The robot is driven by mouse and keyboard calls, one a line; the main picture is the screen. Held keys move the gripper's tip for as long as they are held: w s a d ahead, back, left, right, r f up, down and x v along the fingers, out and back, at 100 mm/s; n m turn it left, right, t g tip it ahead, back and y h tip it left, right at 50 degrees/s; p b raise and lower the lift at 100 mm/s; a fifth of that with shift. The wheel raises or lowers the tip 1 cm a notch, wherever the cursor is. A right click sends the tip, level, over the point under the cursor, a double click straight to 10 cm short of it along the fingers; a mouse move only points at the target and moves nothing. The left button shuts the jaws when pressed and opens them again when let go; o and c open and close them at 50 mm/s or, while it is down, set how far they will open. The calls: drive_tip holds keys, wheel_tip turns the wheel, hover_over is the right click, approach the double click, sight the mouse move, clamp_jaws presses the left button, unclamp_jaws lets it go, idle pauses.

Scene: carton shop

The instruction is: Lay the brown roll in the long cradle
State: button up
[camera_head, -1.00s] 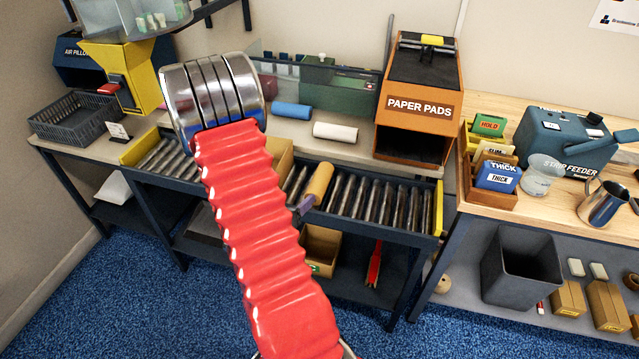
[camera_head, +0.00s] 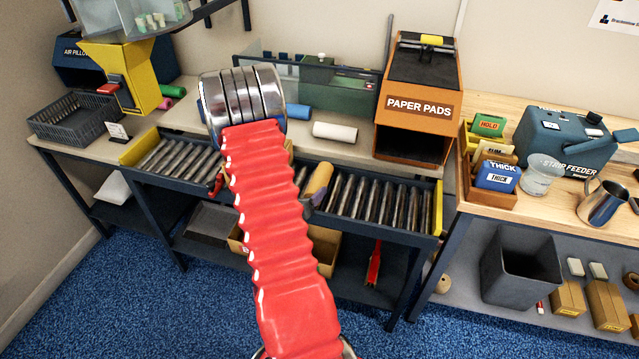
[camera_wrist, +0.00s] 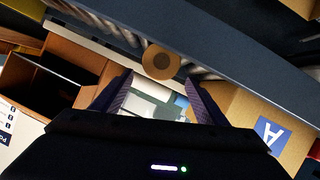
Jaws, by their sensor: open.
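The brown roll (camera_head: 319,178) is near the middle of the roller conveyor in the head view, partly hidden by my red arm. In the wrist view its round end (camera_wrist: 160,62) faces me, just beyond and between the fingertips. My gripper (camera_wrist: 160,92) is open, its two dark ridged fingers spread apart with no object held between them. In the head view only a purple finger part (camera_head: 306,206) shows, by the roll's near end. Whether it touches the roll I cannot tell. I cannot make out the long cradle with certainty.
A white roll (camera_head: 335,132) and a blue roll (camera_head: 298,112) lie on the bench behind the conveyor (camera_head: 400,206). The orange paper pads box (camera_head: 418,105) stands to their right. Open cartons are on the shelf below. A grey basket (camera_head: 72,118) is at far left.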

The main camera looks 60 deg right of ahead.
sight(316, 184)
drive_tip(key=shift+x, duration=0.8)
drive_tip(key=shift+r+x, duration=0.2)
drive_tip(key=shift+x, duration=2.4)
drive_tip(key=shift+d, duration=0.1)
drive_tip(key=shift+c, duration=0.2)
drive_tip(key=c, duration=1.3)
drive_tip(key=shift+c, duration=0.2)
drive_tip(key=shift+r, duration=0.1)
drive_tip(key=shift+r, duration=4.95)
